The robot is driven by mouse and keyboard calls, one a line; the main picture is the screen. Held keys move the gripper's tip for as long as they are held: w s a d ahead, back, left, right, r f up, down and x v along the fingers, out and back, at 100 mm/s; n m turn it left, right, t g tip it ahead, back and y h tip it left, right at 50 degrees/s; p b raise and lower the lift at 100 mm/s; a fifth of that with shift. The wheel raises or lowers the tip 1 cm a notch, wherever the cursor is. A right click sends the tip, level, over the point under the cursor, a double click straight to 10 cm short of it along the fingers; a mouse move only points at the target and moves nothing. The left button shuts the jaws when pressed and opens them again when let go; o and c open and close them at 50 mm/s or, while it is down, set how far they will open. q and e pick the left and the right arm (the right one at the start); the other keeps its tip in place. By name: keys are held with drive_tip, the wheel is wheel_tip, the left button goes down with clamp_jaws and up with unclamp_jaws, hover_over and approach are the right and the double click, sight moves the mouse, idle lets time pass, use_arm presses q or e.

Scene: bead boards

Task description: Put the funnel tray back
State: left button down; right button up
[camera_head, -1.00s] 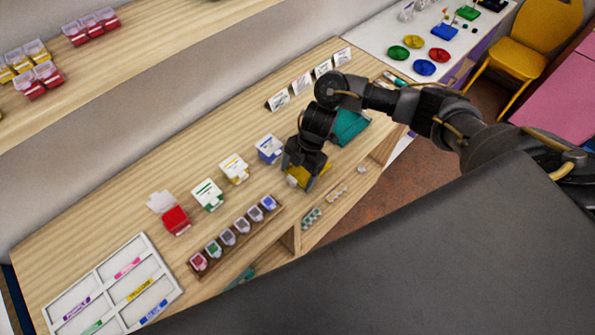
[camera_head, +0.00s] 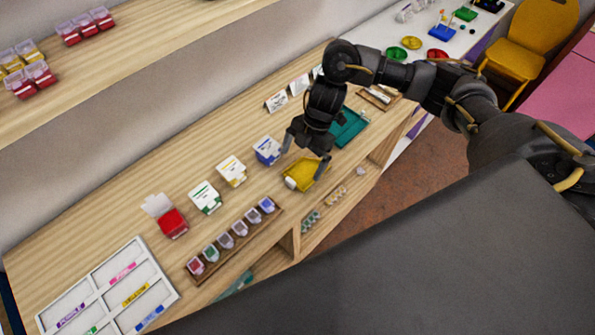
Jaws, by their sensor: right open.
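The yellow funnel tray (camera_head: 305,174) lies on the wooden shelf top, near its front edge, to the right of the row of small jars. My right gripper (camera_head: 303,165) is open, its fingers spread just above and behind the tray. The tray is mostly in view, and I see no finger closed on it. I cannot tell whether a fingertip touches it. My left gripper is not in the picture.
A teal tray (camera_head: 350,128) lies right of the gripper. Small boxes, including a blue and white one (camera_head: 267,150), stand behind. A wooden rack (camera_head: 235,242) of several jars and a white sorting tray (camera_head: 174,294) are at left.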

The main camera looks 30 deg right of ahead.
drive_tip(key=shift+b+v, duration=0.35)
drive_tip(key=shift+v, duration=2.4)
